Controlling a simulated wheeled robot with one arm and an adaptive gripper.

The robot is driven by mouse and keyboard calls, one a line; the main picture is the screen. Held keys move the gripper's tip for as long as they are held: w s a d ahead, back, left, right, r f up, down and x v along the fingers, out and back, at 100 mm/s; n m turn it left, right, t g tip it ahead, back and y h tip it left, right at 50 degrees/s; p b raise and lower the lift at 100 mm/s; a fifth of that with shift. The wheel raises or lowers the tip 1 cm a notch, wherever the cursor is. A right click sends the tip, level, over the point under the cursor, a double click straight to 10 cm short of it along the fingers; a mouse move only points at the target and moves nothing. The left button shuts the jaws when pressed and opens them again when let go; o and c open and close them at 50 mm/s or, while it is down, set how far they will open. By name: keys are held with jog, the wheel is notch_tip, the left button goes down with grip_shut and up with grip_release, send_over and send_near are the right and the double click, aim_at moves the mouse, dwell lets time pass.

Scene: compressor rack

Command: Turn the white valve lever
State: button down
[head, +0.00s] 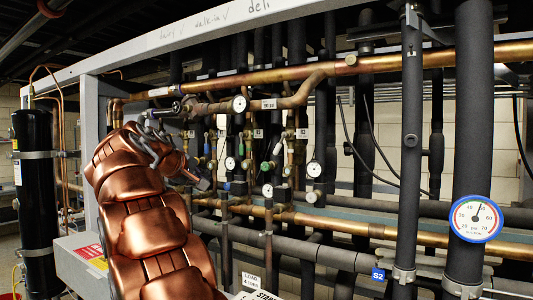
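A pale, upright piece that looks like the white valve lever (221,122) is small in the head view, among the valves left of centre. It lies to the right of my copper-coloured arm. My gripper (158,138) is a dark grey linkage at the upper end of the arm, in front of the left part of the rack. Its fingers overlap the dark pipes and fittings behind, so I cannot tell its opening or whether it touches anything. The arm hides part of the rack behind it.
Blue (207,146) and green (277,147) valve handles and several small gauges crowd the nearby pipes. A copper pipe (400,62) crosses above them. A large blue-rimmed gauge (476,218) is on a thick black pipe at right. A black cylinder (36,190) stands at left.

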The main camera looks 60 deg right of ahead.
aim_at(280, 144)
jog(key=s+d+r+m+g+h+b, duration=0.25)
jog(key=s+d+r+m+h, duration=0.2)
jog(key=d+r, duration=0.45)
jog(key=s+d+f+p, duration=0.1)
jog(key=s+d, duration=0.3)
jog(key=d, duration=0.6)
jog(key=shift+f+g, duration=0.2)
jog(key=shift+g, duration=0.15)
jog(key=shift+n, duration=0.25)
jog(key=shift+a+f, duration=0.1)
